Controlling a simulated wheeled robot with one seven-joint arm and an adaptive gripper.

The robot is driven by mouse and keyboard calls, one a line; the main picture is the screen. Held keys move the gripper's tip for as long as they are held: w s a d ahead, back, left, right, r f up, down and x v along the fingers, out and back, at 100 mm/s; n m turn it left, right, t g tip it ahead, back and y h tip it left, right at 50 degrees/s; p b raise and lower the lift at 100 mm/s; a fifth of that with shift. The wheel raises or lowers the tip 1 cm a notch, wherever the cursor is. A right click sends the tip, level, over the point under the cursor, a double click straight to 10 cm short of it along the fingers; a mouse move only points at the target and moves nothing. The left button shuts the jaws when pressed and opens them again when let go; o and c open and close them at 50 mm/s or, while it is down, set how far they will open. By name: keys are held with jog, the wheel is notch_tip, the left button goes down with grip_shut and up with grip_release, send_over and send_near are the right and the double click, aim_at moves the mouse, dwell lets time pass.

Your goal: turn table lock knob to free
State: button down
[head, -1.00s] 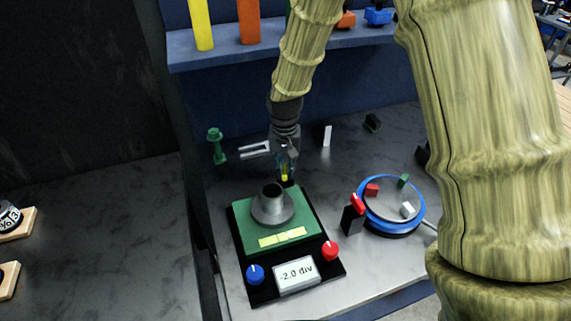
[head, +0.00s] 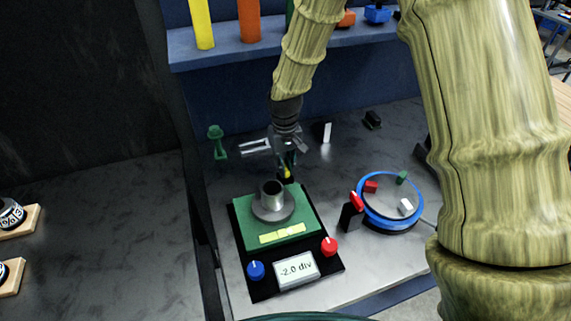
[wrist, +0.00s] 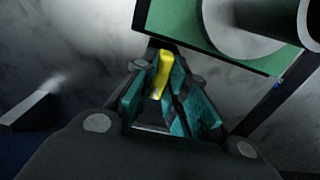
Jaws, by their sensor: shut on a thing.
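The positioner has a green tilting table (head: 300,236) on a black base (head: 318,242), with a grey hollow cylinder (head: 271,196) on top. A yellow lock knob (wrist: 163,75) shows between my fingers in the wrist view, at the edge of the table; only a small yellow bit of it shows in the head view (head: 287,173). My gripper (head: 288,166) is behind the positioner, pointing down, and is shut on this knob. Its dark and teal fingers (wrist: 165,92) flank the knob. The knob's lower part and any lock markings are hidden.
The base carries a blue knob (head: 255,270), a red knob (head: 329,246) and a display (head: 297,269) reading -2.0 div. A blue-rimmed round dish (head: 365,216) stands to the right. A green stand (head: 217,142) is at the back left. A shelf (head: 220,56) runs behind.

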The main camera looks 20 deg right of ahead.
aim_at(286, 166)
jog(key=c, duration=1.4)
grip_release()
jog(key=shift+c, duration=0.2)
jog(key=shift+r, duration=0.1)
notch_tip(286, 166, up, 12)
jog(key=shift+d, duration=0.15)
